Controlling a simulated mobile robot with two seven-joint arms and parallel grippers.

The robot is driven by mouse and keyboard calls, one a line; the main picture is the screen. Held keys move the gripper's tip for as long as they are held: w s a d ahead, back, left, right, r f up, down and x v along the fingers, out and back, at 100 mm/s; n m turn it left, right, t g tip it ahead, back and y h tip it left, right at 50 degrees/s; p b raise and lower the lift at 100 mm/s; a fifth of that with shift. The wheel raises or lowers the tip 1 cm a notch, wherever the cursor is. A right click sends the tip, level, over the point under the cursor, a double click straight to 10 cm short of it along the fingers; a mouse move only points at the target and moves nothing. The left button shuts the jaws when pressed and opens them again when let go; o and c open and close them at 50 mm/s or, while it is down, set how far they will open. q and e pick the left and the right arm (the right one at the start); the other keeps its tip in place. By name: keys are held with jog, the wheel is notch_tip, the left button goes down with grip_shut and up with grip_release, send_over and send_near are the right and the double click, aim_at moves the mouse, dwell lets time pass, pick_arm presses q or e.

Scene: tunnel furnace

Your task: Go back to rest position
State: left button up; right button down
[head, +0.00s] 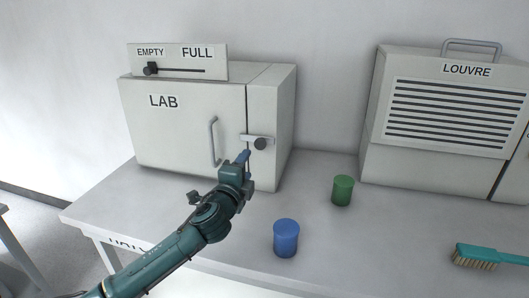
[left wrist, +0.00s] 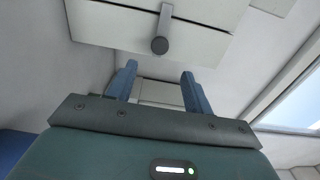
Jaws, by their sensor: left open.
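My left gripper (head: 243,160) is raised in front of the white LAB furnace cabinet (head: 185,120), close to its latch. In the left wrist view its two blue fingers (left wrist: 160,85) stand apart with nothing between them. The cabinet's door is closed, with a vertical handle (head: 213,142) and a latch with a dark round knob (head: 260,144). The knob also shows in the left wrist view (left wrist: 160,45), beyond the fingers and apart from them. My right gripper is not in view.
A blue cup (head: 286,238) and a green cup (head: 342,190) stand on the grey table (head: 385,235). A teal brush (head: 485,256) lies at the right. A LOUVRE box (head: 440,120) stands behind. An EMPTY/FULL slider panel (head: 178,62) sits atop the cabinet.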

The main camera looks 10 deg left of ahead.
pick_arm(q)
jog(key=s+f+n+g+y, duration=0.2)
jog(key=s+f+n+g, duration=0.75)
jog(key=s+f, duration=0.7)
jog(key=s+a+f+n+g+h, duration=0.15)
jog(key=s+n, duration=0.25)
jog(key=s, duration=0.7)
jog(key=s+f+n+g, duration=0.3)
jog(key=s, duration=0.8)
jog(key=w+d+f+t+h, duration=0.3)
jog(key=w+d+f+t, duration=0.2)
jog(key=w+d+t, duration=0.1)
jog(key=shift+d+f+m+t, duration=0.2)
jog(key=shift+f+m+t, duration=0.1)
jog(key=shift+f+m, duration=0.15)
